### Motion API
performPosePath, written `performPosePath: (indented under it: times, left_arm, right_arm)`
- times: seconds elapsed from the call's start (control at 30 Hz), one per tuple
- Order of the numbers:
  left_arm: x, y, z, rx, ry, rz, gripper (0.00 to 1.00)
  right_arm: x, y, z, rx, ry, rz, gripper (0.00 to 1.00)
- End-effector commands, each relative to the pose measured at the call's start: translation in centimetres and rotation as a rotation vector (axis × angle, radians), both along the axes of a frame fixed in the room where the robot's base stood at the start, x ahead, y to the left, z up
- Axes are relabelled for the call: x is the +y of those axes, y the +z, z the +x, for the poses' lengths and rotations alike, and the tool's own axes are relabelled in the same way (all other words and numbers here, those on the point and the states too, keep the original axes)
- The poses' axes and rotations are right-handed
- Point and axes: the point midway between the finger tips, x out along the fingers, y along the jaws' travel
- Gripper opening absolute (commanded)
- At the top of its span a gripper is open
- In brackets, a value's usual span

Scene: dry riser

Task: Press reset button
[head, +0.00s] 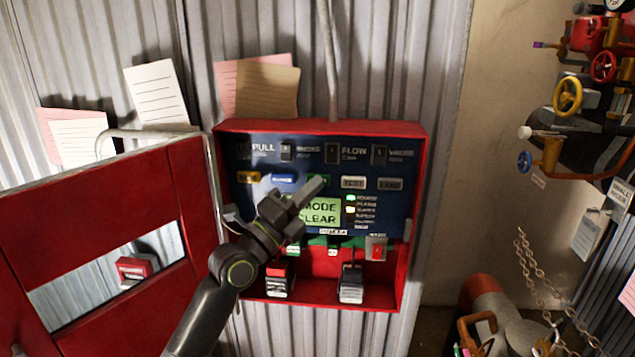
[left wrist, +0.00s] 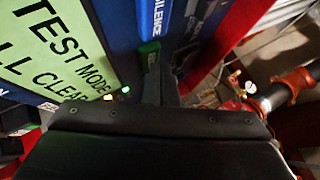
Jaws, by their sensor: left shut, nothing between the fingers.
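The red control box (head: 414,215) is on the corrugated wall with its door swung open to the left. Its blue panel (head: 380,215) has a row of coloured buttons; I cannot read which one is labelled reset. A green button (head: 321,180) is partly hidden behind my left gripper (head: 314,187), which is shut and empty, its tip in front of the panel. In the left wrist view the closed fingers (left wrist: 152,75) end close to a green button (left wrist: 148,47); I cannot tell if they touch. My right gripper is not in view.
The open red door (head: 115,195) stands left of my forearm. Red and black switches (head: 350,284) sit along the box bottom. Valves and pipes (head: 590,90) hang at the right, with chains (head: 545,280) below.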

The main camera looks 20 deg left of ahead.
Motion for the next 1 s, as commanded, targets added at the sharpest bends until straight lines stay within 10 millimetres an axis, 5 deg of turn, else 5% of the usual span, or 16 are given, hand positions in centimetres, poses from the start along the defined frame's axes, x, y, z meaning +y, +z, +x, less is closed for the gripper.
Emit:
performPosePath:
  times: [0.77,1.0]
  left_arm:
    - [-0.4,-0.1,-1.9,0.0,0.0,-0.001,0.0]
    - [-0.9,-0.1,-3.8,0.001,0.0,-0.001,0.0]
  right_arm:
    - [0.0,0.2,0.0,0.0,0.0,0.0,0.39]
    - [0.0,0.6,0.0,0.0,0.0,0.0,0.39]
